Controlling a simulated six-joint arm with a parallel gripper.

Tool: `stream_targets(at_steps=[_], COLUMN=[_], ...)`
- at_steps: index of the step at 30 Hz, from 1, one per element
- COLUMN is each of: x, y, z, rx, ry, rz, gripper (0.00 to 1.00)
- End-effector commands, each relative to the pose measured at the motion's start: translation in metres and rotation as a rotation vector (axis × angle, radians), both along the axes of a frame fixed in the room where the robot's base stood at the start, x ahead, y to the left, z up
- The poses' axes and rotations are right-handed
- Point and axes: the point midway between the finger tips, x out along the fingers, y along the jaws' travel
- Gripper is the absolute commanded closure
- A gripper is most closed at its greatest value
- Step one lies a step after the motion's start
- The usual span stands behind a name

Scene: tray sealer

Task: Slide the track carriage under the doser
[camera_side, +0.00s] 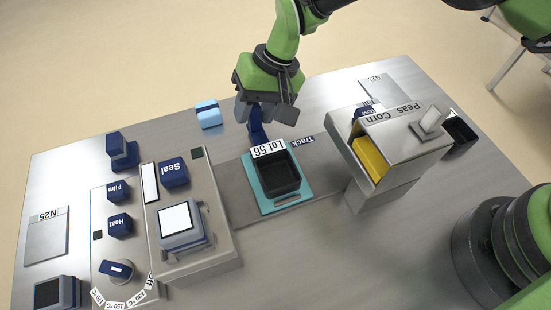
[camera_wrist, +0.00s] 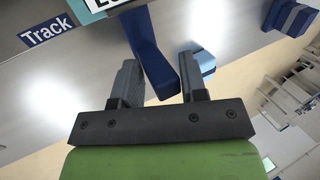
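The track carriage is a teal plate (camera_side: 268,208) holding a black tray (camera_side: 279,176) with a "Lot 56" label, mid-track between the sealer and the doser. Its blue handle (camera_side: 256,128) stands at its far side; it also shows in the wrist view (camera_wrist: 150,50). The doser (camera_side: 385,150), marked Corn and Peas, stands to the right over the track. My gripper (camera_side: 266,108) is at the handle. In the wrist view its fingers (camera_wrist: 162,85) are apart, with the handle's end between them; I cannot tell whether they touch it.
The sealer (camera_side: 188,240) stands left of the carriage. A light blue block (camera_side: 209,114) lies behind the track, left of my gripper. A yellow piece (camera_side: 370,158) shows in the doser's front. The track (camera_side: 236,190) is clear just left of the carriage.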

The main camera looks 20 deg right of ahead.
Motion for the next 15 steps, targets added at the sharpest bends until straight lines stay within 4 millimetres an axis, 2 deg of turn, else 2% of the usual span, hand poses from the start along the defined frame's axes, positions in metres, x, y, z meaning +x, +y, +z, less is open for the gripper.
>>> stream_targets(at_steps=[5,15], x=[0.0,0.001], y=[0.0,-0.022], z=[0.002,0.002], rx=[0.003,0.003], ry=[0.0,0.0], rz=[0.0,-0.002], gripper=[0.78,0.78])
